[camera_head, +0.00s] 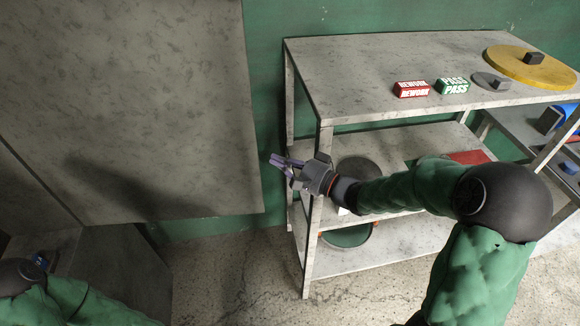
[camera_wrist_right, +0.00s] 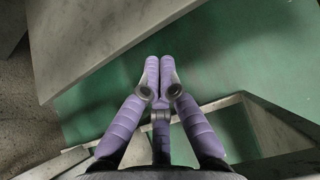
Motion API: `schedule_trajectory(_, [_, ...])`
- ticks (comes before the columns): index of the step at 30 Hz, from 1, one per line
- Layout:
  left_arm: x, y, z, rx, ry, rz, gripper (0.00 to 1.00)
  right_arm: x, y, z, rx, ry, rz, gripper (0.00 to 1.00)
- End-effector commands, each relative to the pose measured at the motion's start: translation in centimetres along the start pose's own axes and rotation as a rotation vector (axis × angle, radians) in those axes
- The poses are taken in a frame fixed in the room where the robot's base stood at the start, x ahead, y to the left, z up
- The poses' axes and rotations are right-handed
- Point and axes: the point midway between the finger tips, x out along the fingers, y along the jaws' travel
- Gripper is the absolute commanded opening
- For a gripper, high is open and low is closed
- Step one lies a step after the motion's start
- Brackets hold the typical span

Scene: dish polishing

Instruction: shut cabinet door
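The cabinet door (camera_head: 130,100) is a large grey mottled panel filling the upper left of the head view. It stands open, swung out from the grey cabinet (camera_head: 125,265), which shows only partly at the lower left. The door also shows as a grey slab in the right wrist view (camera_wrist_right: 110,38). My right gripper (camera_head: 275,162) is just right of the door's free edge, in front of the rack's left side. Its purple fingers are together and empty in the right wrist view (camera_wrist_right: 159,62); I cannot tell contact with the door.
A grey metal rack (camera_head: 390,65) stands close to my right forearm. On it are a red REWORK block (camera_head: 411,89), a green PASS block (camera_head: 453,86) and a yellow disc (camera_head: 532,67). Bare floor (camera_head: 225,275) lies below the door's edge.

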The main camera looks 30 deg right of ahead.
Motion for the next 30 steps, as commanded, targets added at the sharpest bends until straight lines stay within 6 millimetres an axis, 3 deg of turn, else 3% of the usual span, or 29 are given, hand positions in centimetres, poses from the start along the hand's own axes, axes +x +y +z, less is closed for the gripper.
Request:
schedule_trajectory(3, [0.4, -0.1, 0.0, 0.000, 0.000, 0.000, 0.40, 1.9, 0.1, 0.1, -0.001, -0.004, -0.001, 0.00])
schedule_trajectory(10, [0.8, -0.3, 0.0, 0.000, 0.000, 0.000, 0.40, 4.2, 0.0, 0.0, -0.001, -0.001, -0.001, 0.00])
schedule_trajectory(24, [0.7, -0.3, -0.1, 0.000, 0.000, 0.000, 0.40, 4.5, 0.0, 0.0, -0.001, 0.000, 0.000, 0.00])
schedule_trajectory(30, [0.2, -0.1, 0.0, 0.000, 0.001, 0.000, 0.40, 4.8, -0.1, 1.7, 0.001, -0.021, 0.000, 0.00])
